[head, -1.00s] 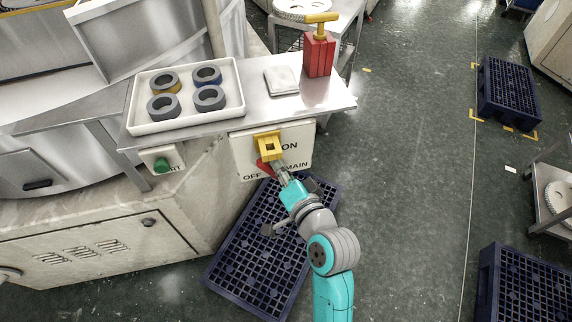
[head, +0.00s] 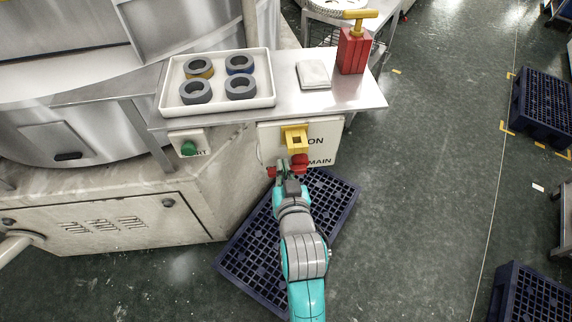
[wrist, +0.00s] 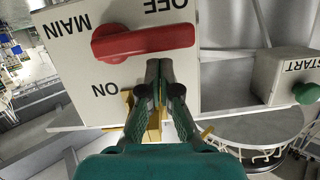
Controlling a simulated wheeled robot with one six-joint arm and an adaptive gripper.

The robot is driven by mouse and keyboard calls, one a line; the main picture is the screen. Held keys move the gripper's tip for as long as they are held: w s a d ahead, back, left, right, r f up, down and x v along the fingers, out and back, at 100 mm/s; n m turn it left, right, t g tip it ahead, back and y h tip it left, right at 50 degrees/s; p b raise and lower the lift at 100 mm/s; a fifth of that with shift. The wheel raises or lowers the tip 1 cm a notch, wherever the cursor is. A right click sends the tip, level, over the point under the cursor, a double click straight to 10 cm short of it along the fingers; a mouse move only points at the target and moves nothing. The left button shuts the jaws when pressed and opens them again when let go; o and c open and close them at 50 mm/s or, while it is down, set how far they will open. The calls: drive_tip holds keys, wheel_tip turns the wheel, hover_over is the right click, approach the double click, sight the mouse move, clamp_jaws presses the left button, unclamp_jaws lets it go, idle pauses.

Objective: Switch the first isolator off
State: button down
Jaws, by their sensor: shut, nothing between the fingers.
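The isolator is a white box (head: 329,146) on the front of the bench, marked ON, OFF and MAIN. Its red handle (wrist: 143,42) lies nearly level across the panel in the wrist view, where the labels are upside down. In the head view the handle (head: 299,162) is partly hidden by my gripper. A yellow bracket (head: 295,138) sits on the upper part of the box, mostly behind my fingers in the wrist view. My gripper (wrist: 160,68) is shut and empty. Its tips are at the handle's ON-side edge; I cannot tell whether they touch it.
A green start button (head: 188,148) is on a small box to the left. Above, the bench holds a white tray (head: 222,104) of rings, a folded cloth (head: 313,75) and a red can (head: 352,52). A dark blue pallet (head: 250,250) lies below.

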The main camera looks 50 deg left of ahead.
drive_tip(key=shift+s+a+f, duration=0.1)
drive_tip(key=shift+s+f, duration=0.05)
drive_tip(key=shift+f, duration=0.15)
drive_tip(key=shift+f, duration=0.15)
idle(0.5)
drive_tip(key=shift+a, duration=0.1)
